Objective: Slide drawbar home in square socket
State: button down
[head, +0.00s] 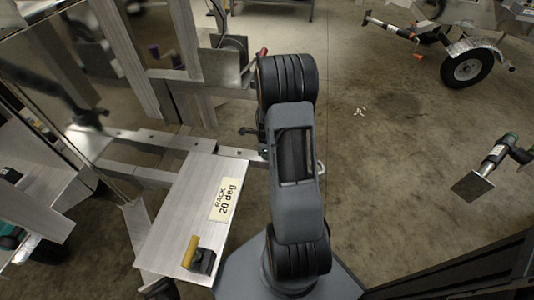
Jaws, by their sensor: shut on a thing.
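A grey metal bar (165,143) with holes along it, seemingly the drawbar, runs from the left-hand trailer frame toward my arm in the head view. Its right end passes behind my arm, and a small pale metal loop (321,168) shows just beyond the arm's right side. I cannot tell whether the loop belongs to the bar. The square socket cannot be made out clearly, so how far the bar sits in it cannot be seen.
A metal plate labelled "RACK 20 deg" (183,215) lies left of my arm, with a black block and yellow handle (200,257) on it. Aluminium framing (195,83) crowds the left. A wheeled trailer (465,58) stands at upper right. Concrete floor (395,150) is open between.

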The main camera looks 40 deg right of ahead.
aim_at(230, 151)
jog(key=shift+w+a+r, duration=0.1)
jog(key=shift+w+a, duration=1.55)
jog(key=shift+w, duration=0.25)
jog(key=shift+w+a+f, duration=0.1)
jog(key=shift+w+a, duration=1.6)
jog(key=shift+w, duration=0.2)
jog(key=shift+w+a+r, duration=0.1)
jog(key=shift+w+a, duration=1.55)
jog(key=shift+w, duration=0.25)
dwell(2.3)
